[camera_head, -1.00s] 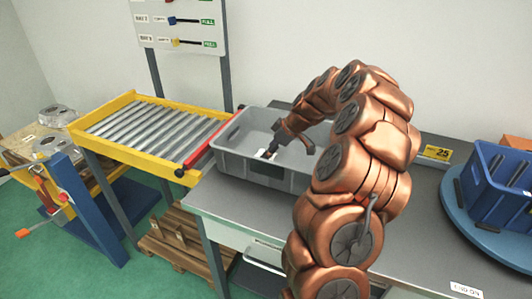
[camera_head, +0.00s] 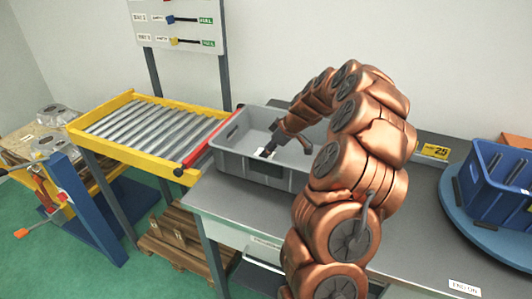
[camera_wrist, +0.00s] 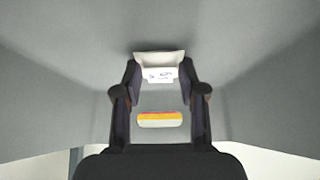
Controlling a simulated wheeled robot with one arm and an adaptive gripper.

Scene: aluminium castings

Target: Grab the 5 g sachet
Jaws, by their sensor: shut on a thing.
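The small white sachet (camera_wrist: 160,66) with faint dark print is between my gripper's fingertips in the wrist view. My gripper (camera_wrist: 159,78) is shut on it, with a fingertip against each side. In the head view my gripper (camera_head: 266,152) reaches down into the grey crate (camera_head: 232,165) on the bench, and a small pale patch of the sachet shows at its tip. I cannot read a weight on the sachet.
A small white item with an orange and yellow band (camera_wrist: 160,119) shows between the fingers, apart from the sachet. Crate walls surround my gripper. A yellow-framed roller conveyor (camera_head: 150,130) stands left, a blue crate (camera_head: 492,180) right. The bench (camera_head: 235,208) is clear in front.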

